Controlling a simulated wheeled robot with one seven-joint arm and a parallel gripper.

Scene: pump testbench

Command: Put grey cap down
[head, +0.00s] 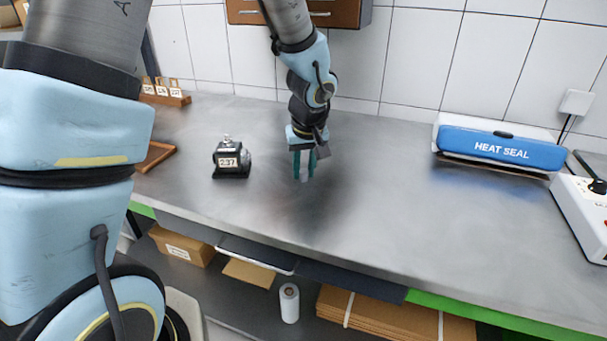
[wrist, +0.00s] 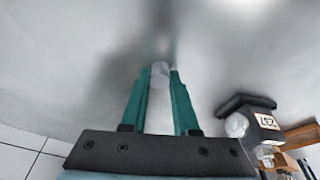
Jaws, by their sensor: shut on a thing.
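My gripper (head: 304,172) points down over the metal bench, with its two green fingers shut on the grey cap (head: 304,166). The cap is a small pale grey piece between the fingers. In the wrist view the cap (wrist: 160,76) shows between the fingertips of my gripper (wrist: 159,82). I cannot tell whether the cap touches the bench or hangs just above it.
A black pump unit (head: 230,159) marked 2.37 stands left of my gripper; it also shows in the wrist view (wrist: 252,122). A wooden tray (head: 155,156) lies further left. A blue heat sealer (head: 500,146) stands at the right. The bench (head: 390,190) between is clear.

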